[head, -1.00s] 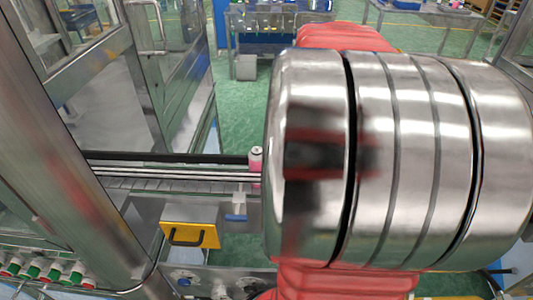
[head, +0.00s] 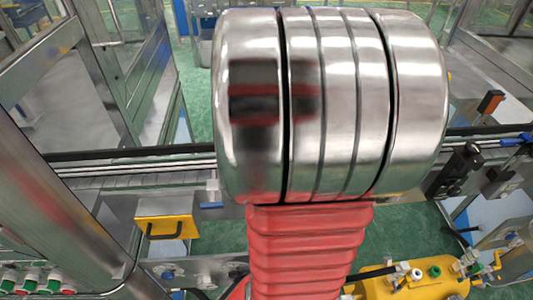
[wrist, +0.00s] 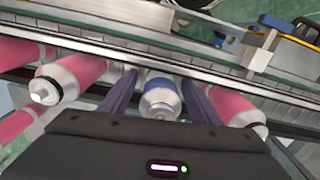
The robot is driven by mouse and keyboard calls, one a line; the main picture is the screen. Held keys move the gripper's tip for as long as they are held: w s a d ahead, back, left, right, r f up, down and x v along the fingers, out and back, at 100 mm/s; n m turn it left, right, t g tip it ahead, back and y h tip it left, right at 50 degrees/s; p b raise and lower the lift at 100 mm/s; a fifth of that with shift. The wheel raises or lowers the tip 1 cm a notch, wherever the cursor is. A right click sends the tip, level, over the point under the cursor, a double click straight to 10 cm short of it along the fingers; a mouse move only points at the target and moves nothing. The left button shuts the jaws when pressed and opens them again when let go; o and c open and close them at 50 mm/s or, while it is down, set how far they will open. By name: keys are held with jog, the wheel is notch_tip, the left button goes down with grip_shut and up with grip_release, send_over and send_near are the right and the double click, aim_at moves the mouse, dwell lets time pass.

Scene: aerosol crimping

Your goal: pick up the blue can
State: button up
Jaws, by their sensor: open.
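The blue can (wrist: 159,84) shows in the wrist view, with its silver shoulder and valve end towards the camera. It lies between the two dark fingers of my gripper (wrist: 158,77), which is open with one finger on each side. Small gaps seem to remain between the can and the fingers; contact cannot be told for certain. In the head view my large metal arm joint covers the middle, so neither the blue can nor my gripper can be seen there.
Pink cans stand close on both sides, one left (wrist: 80,72) and one right (wrist: 232,106), with more at far left. A metal conveyor rail (wrist: 125,50) runs past them. A yellow panel with a handle (head: 165,228) is at lower left in the head view.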

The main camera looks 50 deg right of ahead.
jog(key=shift+c, duration=0.3)
jog(key=c, duration=1.1)
